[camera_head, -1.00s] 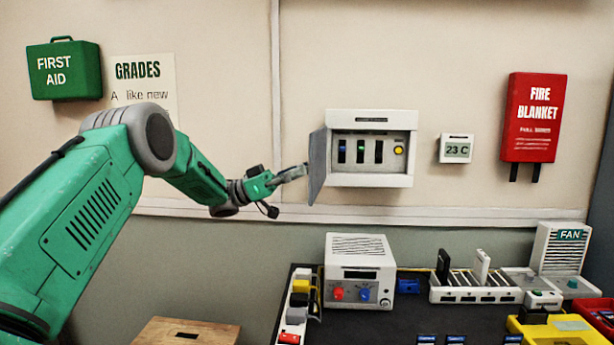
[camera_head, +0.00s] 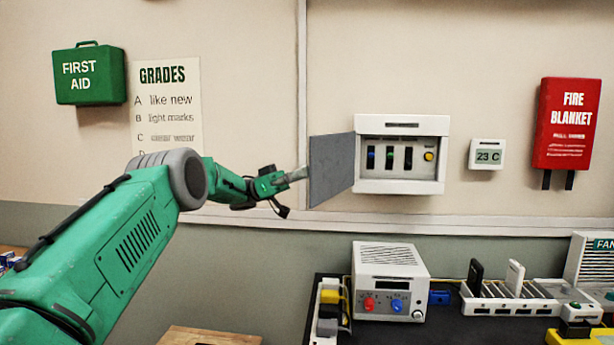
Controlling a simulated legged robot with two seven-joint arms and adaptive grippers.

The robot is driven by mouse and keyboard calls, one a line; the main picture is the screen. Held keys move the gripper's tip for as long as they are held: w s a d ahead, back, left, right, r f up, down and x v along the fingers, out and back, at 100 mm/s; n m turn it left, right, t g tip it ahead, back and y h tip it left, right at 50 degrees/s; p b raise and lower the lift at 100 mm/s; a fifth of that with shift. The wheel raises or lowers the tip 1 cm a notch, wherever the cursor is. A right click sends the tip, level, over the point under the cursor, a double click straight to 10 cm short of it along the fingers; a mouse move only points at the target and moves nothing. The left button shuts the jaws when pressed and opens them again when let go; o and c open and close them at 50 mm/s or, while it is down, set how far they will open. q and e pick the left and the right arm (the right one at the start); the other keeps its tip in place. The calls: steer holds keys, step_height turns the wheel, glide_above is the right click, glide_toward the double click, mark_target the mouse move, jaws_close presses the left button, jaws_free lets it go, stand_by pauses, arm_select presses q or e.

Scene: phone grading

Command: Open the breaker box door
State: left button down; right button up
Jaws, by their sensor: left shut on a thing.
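The white breaker box (camera_head: 402,186) is mounted on the wall right of the middle. Its grey door (camera_head: 331,169) stands swung out to the left, hinged at the box's left side. Inside the box I see several dark switches (camera_head: 389,158) and a yellow button (camera_head: 429,156). My left gripper (camera_head: 301,174) is at the door's outer left edge and is shut on it. The exact grip on the edge is small and hard to make out. My right gripper is not in view.
A small display (camera_head: 486,154) and a red fire blanket case (camera_head: 567,124) hang to the right. A green first aid box (camera_head: 89,75) hangs at the left. Below, a dark bench (camera_head: 455,329) carries a white power unit (camera_head: 391,256) and a slotted rack (camera_head: 508,306).

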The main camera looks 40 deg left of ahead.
arm_select(q)
steer(key=shift+r, duration=0.15)
steer(key=c, duration=1.4)
jaws_free()
steer(key=shift+d, duration=0.15)
steer(key=shift+c, duration=0.2)
steer(key=shift+o, duration=0.5)
steer(key=shift+w+d, duration=0.1)
steer(key=shift+w, duration=0.05)
steer(key=v, duration=0.8)
steer(key=shift+w, duration=0.2)
